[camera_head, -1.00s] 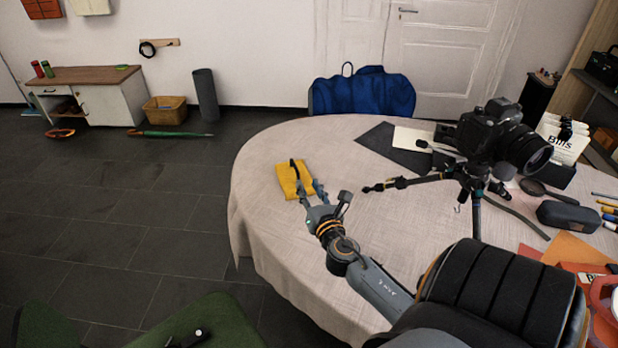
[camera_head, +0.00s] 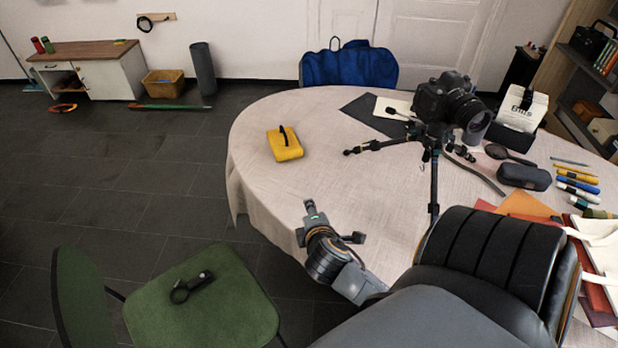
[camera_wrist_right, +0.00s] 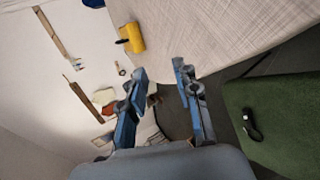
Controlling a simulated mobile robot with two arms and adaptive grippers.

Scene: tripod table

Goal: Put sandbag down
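The yellow sandbag (camera_head: 286,151) with a black strap lies on the left part of the cloth-covered table (camera_head: 262,195). The sandbag also shows near the top of the right wrist view (camera_wrist_right: 135,40). My right gripper (camera_head: 322,222) is above the table's front edge, apart from the sandbag and nearer to me. In the right wrist view its two blue-grey fingers (camera_wrist_right: 160,70) are spread with nothing between them. My left gripper is not in view.
A camera (camera_head: 440,105) on a tripod (camera_head: 434,180) stands right of the sandbag. A glasses case (camera_head: 524,176), pens and folders lie farther right. A green chair (camera_head: 205,300) stands at front left. The cloth around the sandbag is clear.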

